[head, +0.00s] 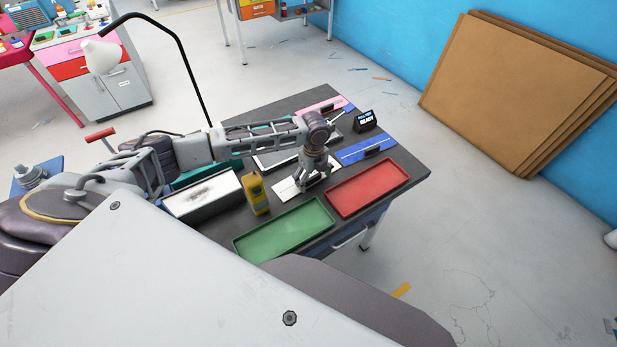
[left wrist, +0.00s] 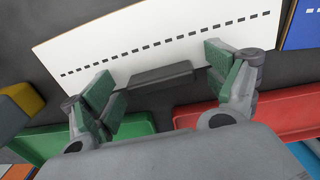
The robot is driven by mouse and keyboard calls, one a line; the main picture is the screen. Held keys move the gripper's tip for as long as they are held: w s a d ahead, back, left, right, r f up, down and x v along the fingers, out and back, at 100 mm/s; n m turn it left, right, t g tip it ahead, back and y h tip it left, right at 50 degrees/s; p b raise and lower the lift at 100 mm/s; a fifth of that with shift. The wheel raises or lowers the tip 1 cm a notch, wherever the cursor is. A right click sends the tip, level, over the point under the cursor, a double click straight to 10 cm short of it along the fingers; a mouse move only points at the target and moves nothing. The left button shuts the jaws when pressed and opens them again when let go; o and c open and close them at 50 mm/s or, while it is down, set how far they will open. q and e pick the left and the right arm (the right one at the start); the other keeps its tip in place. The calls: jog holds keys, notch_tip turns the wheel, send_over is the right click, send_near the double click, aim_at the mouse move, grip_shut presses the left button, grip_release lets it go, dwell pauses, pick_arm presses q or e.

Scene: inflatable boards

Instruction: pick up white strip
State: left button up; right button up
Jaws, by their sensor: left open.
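The white strip (head: 286,189) lies flat on the dark table (head: 405,172), partly hidden by my left gripper (head: 312,187) in the head view. In the left wrist view, the white strip (left wrist: 165,35) has a row of black dashes. A dark grey block (left wrist: 160,76) sits at its near edge, like a grip. My left gripper (left wrist: 160,80) is open, its green-padded fingers on either side of this block and over the strip's edge. I cannot tell whether the fingers touch it. My right gripper is not in view.
A green tray (head: 240,246) and a red tray (head: 331,204) lie along the near side. A yellow device (head: 256,193) stands left of the strip. A blue strip (head: 352,157) and a small black sign (head: 365,121) are at right. A black-stemmed lamp (head: 190,72) stands behind.

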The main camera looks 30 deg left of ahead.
aim_at(313, 177)
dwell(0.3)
pick_arm(q)
jog(key=c, duration=1.2)
jog(key=shift+o, duration=0.2)
jog(key=shift+r, duration=0.15)
jog(key=shift+r+b, duration=0.35)
jog(key=shift+r, duration=4.55)
